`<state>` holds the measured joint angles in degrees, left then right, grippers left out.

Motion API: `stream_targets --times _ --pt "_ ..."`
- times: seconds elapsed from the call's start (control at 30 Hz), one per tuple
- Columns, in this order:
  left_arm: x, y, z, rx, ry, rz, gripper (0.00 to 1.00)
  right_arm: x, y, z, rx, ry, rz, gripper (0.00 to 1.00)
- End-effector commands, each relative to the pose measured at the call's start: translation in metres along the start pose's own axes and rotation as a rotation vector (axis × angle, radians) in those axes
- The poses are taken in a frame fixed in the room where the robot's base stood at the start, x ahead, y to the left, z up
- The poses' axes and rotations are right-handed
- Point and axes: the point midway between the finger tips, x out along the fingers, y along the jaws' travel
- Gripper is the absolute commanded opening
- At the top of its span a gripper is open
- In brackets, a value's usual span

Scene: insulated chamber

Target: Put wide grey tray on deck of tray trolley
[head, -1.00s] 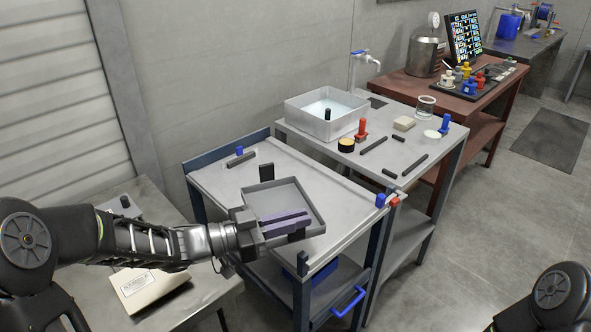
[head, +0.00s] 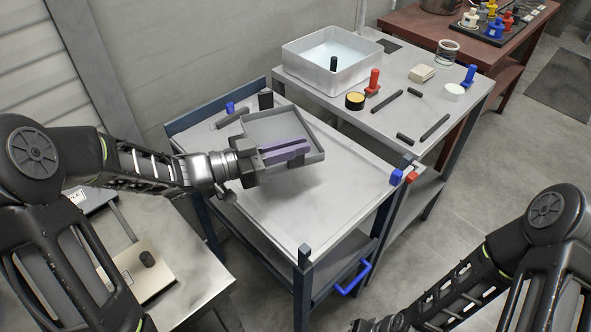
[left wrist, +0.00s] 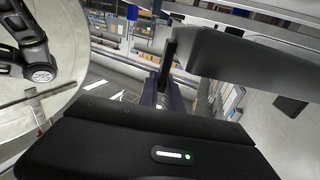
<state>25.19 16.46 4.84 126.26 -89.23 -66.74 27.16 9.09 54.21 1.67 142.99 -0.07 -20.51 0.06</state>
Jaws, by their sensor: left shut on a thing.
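The wide grey tray (head: 275,128) is a shallow, square, open tray with a low rim, and it looks empty. My left gripper (head: 285,151) is shut on its near side, with the fingers reaching over the tray. The tray hangs over the deck (head: 330,190) of the tray trolley, roughly level. A soft shadow below suggests a small gap. The trolley has a pale top, dark blue posts and a blue handle (head: 352,278). In the left wrist view the tray (left wrist: 245,65) shows as a grey slab beyond the gripper body. My right arm shows at lower right, its gripper out of frame.
A dark upright block (head: 265,99), a grey bar (head: 229,118) and a blue peg (head: 230,108) stand at the deck's back left. A sink table (head: 370,128) adjoins behind. A side table (head: 190,260) is at lower left. The deck's right and front are clear.

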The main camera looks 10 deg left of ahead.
Motion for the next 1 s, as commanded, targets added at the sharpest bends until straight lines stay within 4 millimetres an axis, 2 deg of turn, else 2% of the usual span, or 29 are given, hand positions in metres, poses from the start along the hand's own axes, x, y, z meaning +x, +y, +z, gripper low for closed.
stream_targets --times 0.1,0.2,0.57,0.83,1.0 --pt "0.000 0.000 0.024 -0.005 0.000 -0.001 0.00 0.002 0.001 0.000 0.000 0.000 0.000 0.36" --pt "0.000 0.000 0.038 -0.003 0.000 0.000 0.00 0.002 0.001 0.000 0.000 0.000 0.000 0.36" --pt "0.000 0.000 0.044 0.002 0.001 0.000 0.00 0.002 0.001 0.000 0.000 0.001 0.000 0.36" --pt "0.000 0.001 0.075 -0.002 0.001 0.000 0.00 0.003 0.001 0.000 0.000 0.001 0.000 0.36" --pt "0.000 0.001 0.081 0.003 0.002 0.000 0.00 0.003 0.001 0.000 0.000 0.001 0.000 0.36"
